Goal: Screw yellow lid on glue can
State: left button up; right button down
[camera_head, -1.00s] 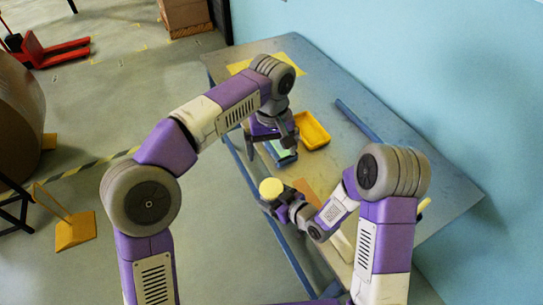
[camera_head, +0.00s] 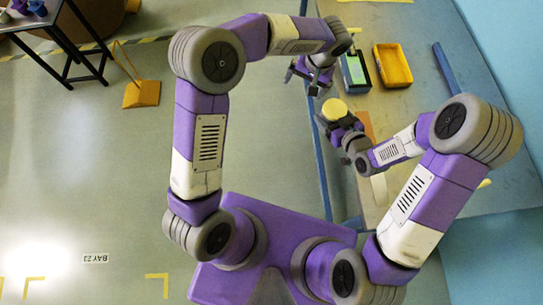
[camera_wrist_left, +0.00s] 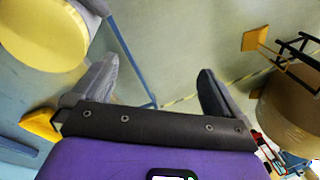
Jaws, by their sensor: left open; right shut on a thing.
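The yellow lid (camera_head: 334,109) is a round disc at the near left edge of the table, level with my right gripper (camera_head: 343,127). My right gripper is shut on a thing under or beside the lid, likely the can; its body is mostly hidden. In the left wrist view the lid (camera_wrist_left: 42,35) fills the upper left corner, with a pale rim at its right side. I cannot tell how tightly it sits. My left gripper (camera_head: 303,81) is open and empty, beyond the lid and apart from it. Its spread fingers (camera_wrist_left: 157,88) show in the left wrist view.
A blue box with a green top (camera_head: 355,69) and a yellow tray (camera_head: 392,66) stand on the table (camera_head: 420,110). A blue bar (camera_head: 444,68) lies along the wall side. A brown piece (camera_head: 366,122) lies near my right gripper. Open floor (camera_head: 90,190) is at left.

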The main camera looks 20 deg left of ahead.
pick_arm(q)
jog(key=s+a+f+m+g+h, duration=0.1)
jog(key=s+f, duration=0.2)
jog(key=f, duration=0.4)
jog(key=s+a+f+m+g+h, duration=0.1)
jog(key=s+a+f, duration=0.15)
jog(key=f, duration=0.35)
jog(key=s+f+n+t+h, duration=0.1)
jog(key=s+f+n+h, duration=0.1)
jog(key=s+f, duration=0.4)
jog(key=s+f+n+t+h, duration=0.1)
jog(key=s+f+n+h, duration=0.1)
jog(key=s+f, duration=0.5)
jog(key=s+n, duration=0.1)
jog(key=s, duration=0.3)
jog(key=shift+s+n+h, duration=0.25)
jog(key=shift+n+h, duration=0.05)
jog(key=shift+n, duration=0.1)
jog(key=shift+d, duration=0.1)
pick_arm(e)
jog(key=shift+r, duration=0.1)
